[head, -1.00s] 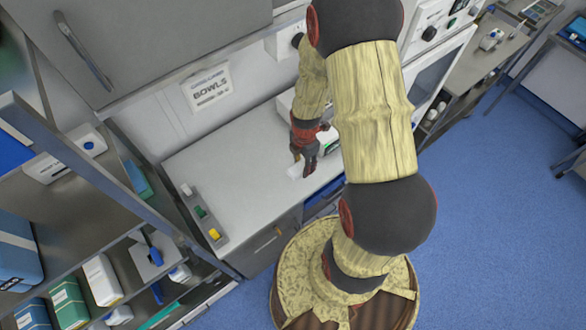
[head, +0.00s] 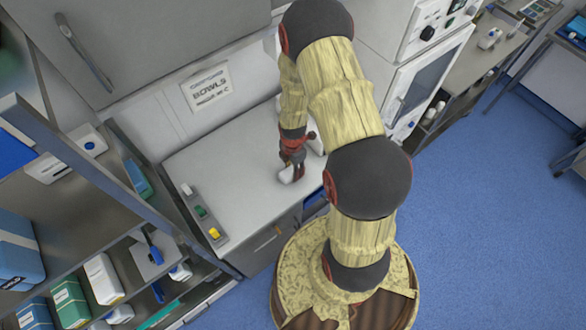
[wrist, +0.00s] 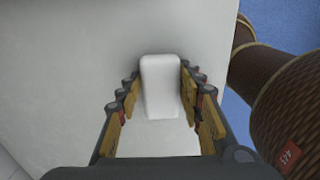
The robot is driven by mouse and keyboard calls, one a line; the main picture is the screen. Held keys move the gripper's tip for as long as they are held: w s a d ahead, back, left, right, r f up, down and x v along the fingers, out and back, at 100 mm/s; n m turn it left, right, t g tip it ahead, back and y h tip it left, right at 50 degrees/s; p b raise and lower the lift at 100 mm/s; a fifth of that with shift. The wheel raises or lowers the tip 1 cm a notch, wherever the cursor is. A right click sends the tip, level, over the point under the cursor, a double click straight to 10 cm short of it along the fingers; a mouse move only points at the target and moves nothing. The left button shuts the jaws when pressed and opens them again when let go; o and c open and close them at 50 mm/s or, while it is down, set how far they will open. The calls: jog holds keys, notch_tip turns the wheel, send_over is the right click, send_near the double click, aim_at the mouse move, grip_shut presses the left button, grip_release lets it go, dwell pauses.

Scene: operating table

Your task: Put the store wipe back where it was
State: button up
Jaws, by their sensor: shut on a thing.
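My gripper (head: 291,170) points down over the pale worktop, toward its right front part. In the wrist view, its fingers (wrist: 160,108) stand on both sides of a plain white block (wrist: 160,84) with rounded edges, which I take to be the store wipe. The fingers are shut on it. In the head view, only small white parts of it show around the fingers. I cannot tell whether it touches the worktop (head: 220,165).
A grey strip holding small white, green and yellow items (head: 203,212) lies at the worktop's left edge. Metal shelving (head: 90,215) with boxes stands at the left. A white cabinet (head: 415,85) stands at the right. The worktop's middle is clear. A sign (head: 207,90) reads "BOWLS".

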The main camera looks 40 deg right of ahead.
jog(key=shift+f, duration=0.1)
jog(key=o, duration=1)
jog(key=shift+c, duration=0.2)
jog(key=shift+o, duration=0.3)
